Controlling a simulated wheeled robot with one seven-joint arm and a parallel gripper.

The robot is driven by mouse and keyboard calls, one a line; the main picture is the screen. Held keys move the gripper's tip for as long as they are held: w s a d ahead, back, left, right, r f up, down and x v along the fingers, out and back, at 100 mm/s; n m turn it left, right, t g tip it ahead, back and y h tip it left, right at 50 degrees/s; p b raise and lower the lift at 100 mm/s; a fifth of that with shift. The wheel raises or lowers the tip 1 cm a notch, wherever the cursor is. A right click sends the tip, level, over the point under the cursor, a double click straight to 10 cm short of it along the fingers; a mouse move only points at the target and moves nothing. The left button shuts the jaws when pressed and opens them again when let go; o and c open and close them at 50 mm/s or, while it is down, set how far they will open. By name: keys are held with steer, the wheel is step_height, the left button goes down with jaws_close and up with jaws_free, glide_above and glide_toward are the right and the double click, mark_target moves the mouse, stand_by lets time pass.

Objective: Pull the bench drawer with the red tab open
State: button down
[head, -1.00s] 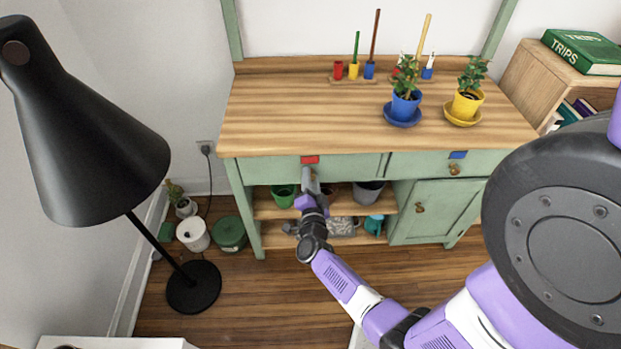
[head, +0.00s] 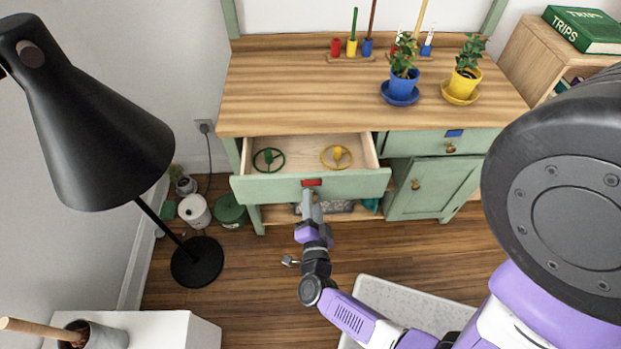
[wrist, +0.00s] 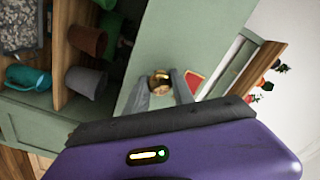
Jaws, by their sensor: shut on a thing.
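The bench drawer with the red tab (head: 312,182) stands pulled out from the green bench. Its green front (head: 262,189) is well forward of the bench top. Inside lie a green wheel-shaped thing (head: 268,160) and a yellow one (head: 336,157). My gripper (head: 308,195) is at the drawer front, just below the red tab. In the wrist view my gripper (wrist: 165,88) has its fingers on either side of the brass knob (wrist: 160,82), shut on it. The red tab (wrist: 194,82) shows beside the knob.
A second drawer with a blue tab (head: 453,133) is shut at the right, above a cupboard door (head: 440,190). A black floor lamp (head: 90,120) stands at the left. A white cabinet (head: 150,330) is at the front left. Potted plants stand on the bench top (head: 290,90).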

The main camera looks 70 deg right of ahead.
steer(key=v, duration=0.7)
steer(key=shift+a, duration=0.3)
steer(key=shift+s, duration=0.1)
steer(key=c, duration=1.1)
jaws_free()
steer(key=b+v, duration=0.1)
steer(key=v, duration=0.6)
steer(key=shift+s+a, duration=0.15)
steer(key=shift+a, duration=0.2)
